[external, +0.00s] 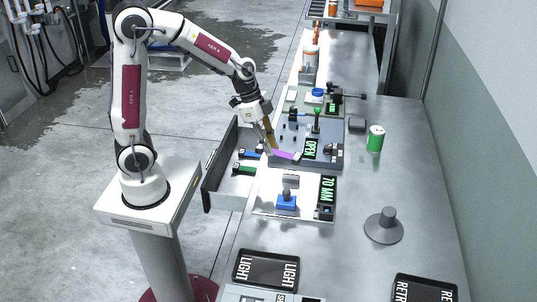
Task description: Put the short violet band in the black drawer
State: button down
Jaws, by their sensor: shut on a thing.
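The short violet band (284,154) lies slantwise at the near-left edge of the dark fixture plate, a pale piece at its right end. My gripper (269,149) is at the band's left end, pointing down, shut on it. The fingertips are small here, and the exact grip is hard to see. The black drawer (207,186) is pulled out from the bench's left side, just left of my gripper. A blue piece (250,154) and a green piece (244,170) show in or over the drawer.
The dark fixture plate (328,150) carries an "OPEN" display and a green-topped knob. In front is a white plate (265,207) with a blue block and "70 MM" display. A green can (375,139) and grey weight-like object (384,226) stand right.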

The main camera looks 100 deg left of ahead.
jog(key=s+a+f+m+g+h, duration=0.2)
jog(key=s+a+f+m+h, duration=0.1)
jog(key=s+a+f+m, duration=0.8)
jog(key=shift+s+a, duration=0.9)
jog(key=shift+s, duration=0.85)
send_near(250, 185)
jog(key=s+f, duration=0.1)
jog(key=s+d+f, duration=0.1)
jog(key=f, duration=0.1)
jog(key=s+f, duration=0.1)
jog(key=shift+d+f, duration=0.15)
jog(key=shift+d, duration=0.25)
jog(key=shift+w, duration=0.1)
jog(key=shift+w, duration=1.95)
jog(key=shift+f, duration=0.6)
